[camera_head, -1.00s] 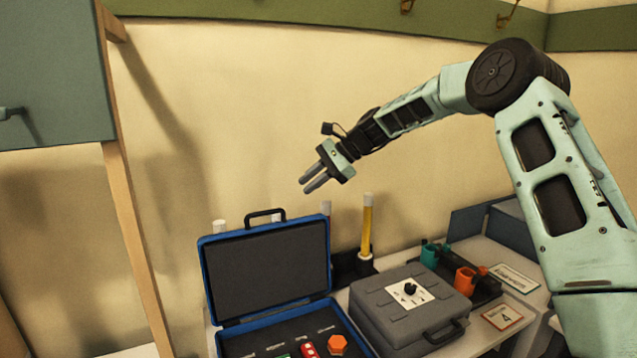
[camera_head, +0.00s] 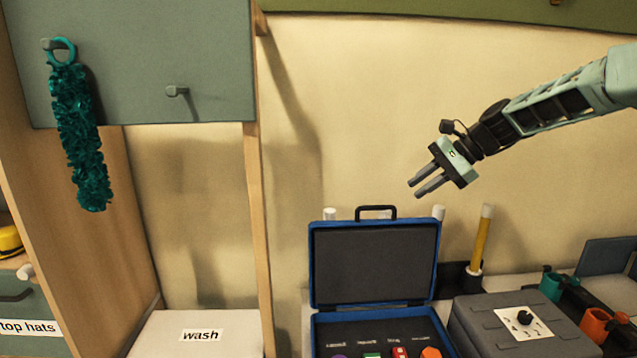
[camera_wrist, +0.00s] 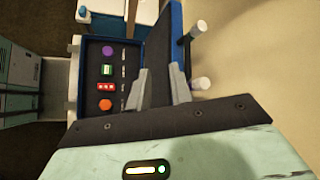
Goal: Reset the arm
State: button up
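My arm reaches in from the right in the head view and holds my gripper (camera_head: 418,188) in the air, above the open blue case (camera_head: 313,270). The two fingers point down and left, with a clear gap and nothing between them. In the wrist view, the fingers (camera_wrist: 162,82) are also apart, with the case (camera_wrist: 72,80) beyond them. The case holds a purple piece (camera_wrist: 107,50), a green piece (camera_wrist: 107,70), a red piece (camera_wrist: 105,87) and an orange hexagonal piece (camera_wrist: 105,104).
A grey case with a dial (camera_head: 490,335) stands right of the blue case. A yellow stick (camera_head: 482,240) stands upright behind. A wooden post (camera_head: 258,200) and a grey-green cabinet (camera_head: 130,60) with a hanging teal garland (camera_head: 82,140) are at left. A white "wash" surface (camera_head: 195,347) is below.

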jog(key=s+a+f+n+g+h+b, duration=0.1)
jog(key=s+a+f+n+g+h, duration=0.15)
jog(key=s+a+n, duration=0.45)
jog(key=s+a+f+n+g+h+b, duration=0.1)
jog(key=s+a+f+n, duration=0.15)
jog(key=s+a, duration=0.8)
jog(key=s+d+f+n+h, duration=0.1)
jog(key=s+n, duration=0.3)
jog(key=s, duration=0.4)
jog(key=s+d+f+n+h+b, duration=0.1)
jog(key=s+f+n, duration=0.3)
jog(key=s, duration=0.5)
jog(key=s+d+f+n+h, duration=0.2)
jog(key=s+f+n, duration=0.1)
jog(key=s, duration=0.6)
jog(key=shift+n+t+h, duration=0.35)
jog(key=shift+n, duration=0.3)
jog(key=shift+f, duration=0.1)
